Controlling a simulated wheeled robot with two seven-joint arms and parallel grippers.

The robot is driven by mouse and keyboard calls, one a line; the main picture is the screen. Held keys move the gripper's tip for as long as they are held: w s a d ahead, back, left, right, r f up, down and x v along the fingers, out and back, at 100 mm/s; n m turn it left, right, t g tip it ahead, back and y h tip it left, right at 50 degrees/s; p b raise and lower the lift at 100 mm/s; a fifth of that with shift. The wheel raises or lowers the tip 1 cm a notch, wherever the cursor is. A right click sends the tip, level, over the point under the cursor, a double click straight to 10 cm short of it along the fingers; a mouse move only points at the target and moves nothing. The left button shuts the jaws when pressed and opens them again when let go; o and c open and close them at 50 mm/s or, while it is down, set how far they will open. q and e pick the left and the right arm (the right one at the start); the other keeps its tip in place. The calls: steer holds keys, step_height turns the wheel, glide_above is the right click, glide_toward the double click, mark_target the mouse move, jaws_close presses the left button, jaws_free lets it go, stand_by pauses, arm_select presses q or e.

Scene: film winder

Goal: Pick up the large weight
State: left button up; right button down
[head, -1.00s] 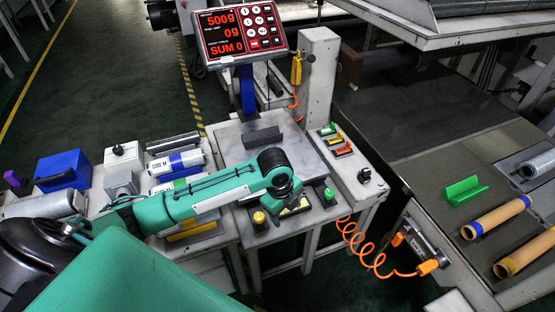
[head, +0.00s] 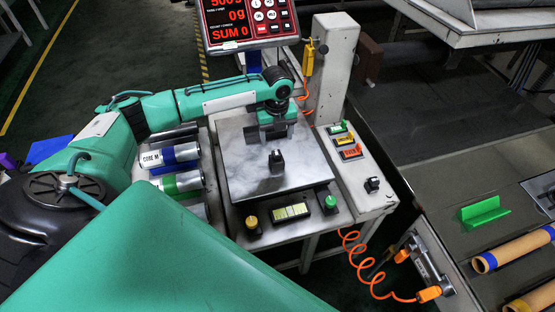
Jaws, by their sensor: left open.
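A small dark piece with a pale top (head: 277,160) stands on the bare metal plate of the scale (head: 240,165). It may be the large weight, but its shape is too small to tell surely. My left gripper (head: 275,122) is open over the back half of the plate, behind this dark piece and apart from it in the picture. A grey cradle-like block (head: 262,137) shows at the gripper, partly hidden by it. I cannot tell whether they touch. My right gripper is not in view.
The red scale display (head: 247,20) and a white post (head: 333,65) stand behind the plate. Labelled cores (head: 170,155) lie to the left. Buttons line the front and right. An orange coiled cable hangs at right. A green angled block (head: 484,213) lies on the right table.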

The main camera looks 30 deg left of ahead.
mark_target(276, 152)
arm_select(q)
step_height(276, 152, down, 3)
steer(key=shift+r, duration=0.2)
steer(key=f, duration=0.5)
steer(key=shift+s+d+f, duration=0.1)
steer(key=shift+s+f, duration=0.15)
steer(key=shift+f, duration=0.1)
steer(key=shift+r, duration=0.1)
jaws_close()
